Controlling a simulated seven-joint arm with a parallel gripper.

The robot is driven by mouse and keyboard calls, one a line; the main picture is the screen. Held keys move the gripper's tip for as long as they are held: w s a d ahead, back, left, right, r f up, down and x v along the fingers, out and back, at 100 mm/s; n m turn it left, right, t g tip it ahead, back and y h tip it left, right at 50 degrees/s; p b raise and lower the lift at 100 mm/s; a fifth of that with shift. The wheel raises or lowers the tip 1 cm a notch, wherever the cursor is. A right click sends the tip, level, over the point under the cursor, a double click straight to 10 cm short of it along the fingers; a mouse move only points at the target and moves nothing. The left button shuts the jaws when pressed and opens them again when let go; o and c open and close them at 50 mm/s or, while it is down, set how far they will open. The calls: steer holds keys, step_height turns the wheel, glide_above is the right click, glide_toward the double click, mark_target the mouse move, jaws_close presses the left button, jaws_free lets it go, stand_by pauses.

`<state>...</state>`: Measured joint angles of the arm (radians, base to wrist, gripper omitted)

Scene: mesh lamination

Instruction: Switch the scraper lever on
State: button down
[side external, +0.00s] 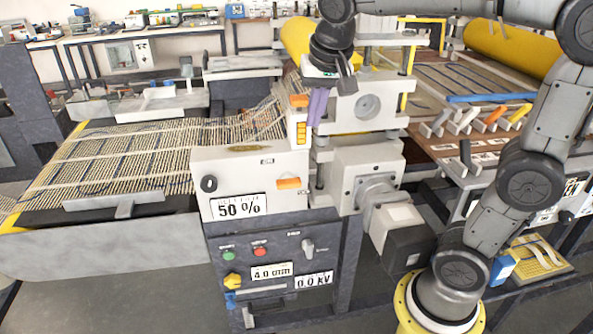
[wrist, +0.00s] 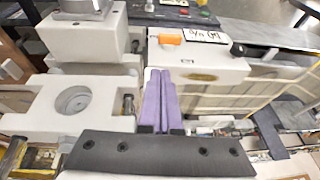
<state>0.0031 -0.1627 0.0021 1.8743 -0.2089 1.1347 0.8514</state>
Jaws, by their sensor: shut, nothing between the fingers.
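An orange lever (side external: 289,183) sticks out from the front face of the white control box (side external: 225,165), at its right side, and lies almost level. It also shows in the wrist view (wrist: 171,40), ahead of my fingertips. I take it for the scraper lever, but its label is too small to read. My gripper (side external: 315,124) has purple fingers pointing down, closed together and empty. They are above and a little to the right of the box, apart from the lever. In the wrist view the fingers (wrist: 160,73) lie side by side beside the box top.
A white bearing block (side external: 365,107) stands right of my fingers, with a motor housing (side external: 370,175) below. An orange and yellow part (side external: 300,117) rises close left of them. A black knob (side external: 209,184) and a 50 % display (side external: 239,207) share the box front. Mesh (side external: 130,155) spreads left.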

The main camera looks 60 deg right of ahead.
mark_target(297, 180)
steer(key=shift+g, duration=0.6)
steer(key=w+f, duration=0.1)
steer(key=w, duration=0.1)
steer(key=w+f, duration=0.1)
steer(key=f, duration=0.1)
steer(key=shift+w+d, duration=0.15)
steer(key=shift+w, duration=0.2)
steer(key=shift+f, duration=0.15)
steer(key=x, duration=1.3)
steer(key=shift+s+a+f, duration=0.25)
steer(key=shift+s+f, duration=0.05)
steer(key=shift+f, duration=0.15)
steer(key=shift+s+d+f+t+y, duration=0.1)
steer(key=shift+s+d+t+y, duration=0.1)
steer(key=shift+t+y, duration=0.35)
